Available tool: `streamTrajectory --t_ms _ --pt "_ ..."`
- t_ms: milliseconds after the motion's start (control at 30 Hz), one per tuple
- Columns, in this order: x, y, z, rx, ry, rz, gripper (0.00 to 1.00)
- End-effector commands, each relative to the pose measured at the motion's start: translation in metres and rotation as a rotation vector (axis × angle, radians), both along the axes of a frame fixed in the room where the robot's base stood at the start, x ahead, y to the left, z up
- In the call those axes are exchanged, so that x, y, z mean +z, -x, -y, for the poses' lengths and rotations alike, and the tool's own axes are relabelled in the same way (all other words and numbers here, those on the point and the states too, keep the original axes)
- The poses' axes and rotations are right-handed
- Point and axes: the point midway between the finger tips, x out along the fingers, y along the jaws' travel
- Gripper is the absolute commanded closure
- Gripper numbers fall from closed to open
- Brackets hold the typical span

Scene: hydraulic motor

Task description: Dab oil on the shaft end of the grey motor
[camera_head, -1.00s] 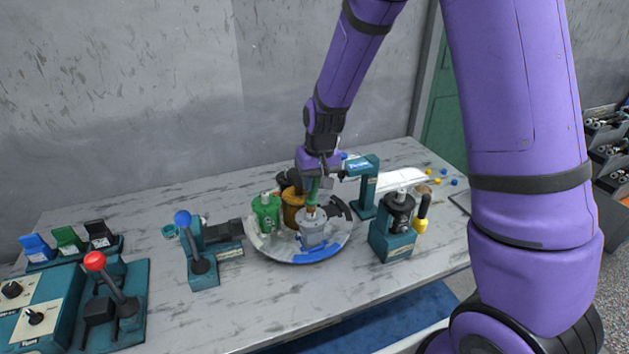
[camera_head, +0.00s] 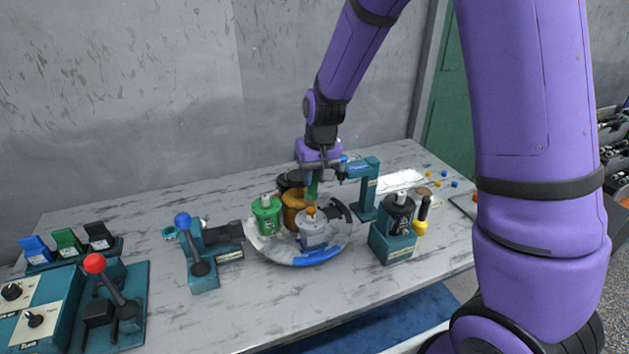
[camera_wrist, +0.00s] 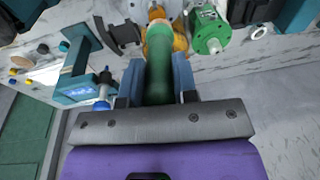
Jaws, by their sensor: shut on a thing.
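The grey motor (camera_head: 314,236) stands upright at the front of a round turntable (camera_head: 277,258). An orange-brown knob or tip (camera_head: 311,211) shows at its shaft end; I cannot tell whether it is the shaft or the tool's tip. My gripper (camera_head: 314,176) is above the motor, shut on a green tool (camera_head: 312,188) pointing down. In the wrist view the green tool (camera_wrist: 159,80) sits between both fingers. The tool hides most of the grey motor there, so contact with the shaft is unclear.
A green motor (camera_head: 266,216) and an orange motor (camera_head: 294,208) stand close by on the turntable. A teal post with an arm (camera_head: 367,190) is just right of my gripper. Levers stand left.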

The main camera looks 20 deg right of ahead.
Motion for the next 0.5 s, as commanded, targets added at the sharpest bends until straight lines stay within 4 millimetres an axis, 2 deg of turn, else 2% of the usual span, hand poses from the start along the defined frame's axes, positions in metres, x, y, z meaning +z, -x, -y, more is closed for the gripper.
streamTrajectory --t_ms 500 --pt "0.036 0.000 0.000 0.000 0.000 0.002 0.97"
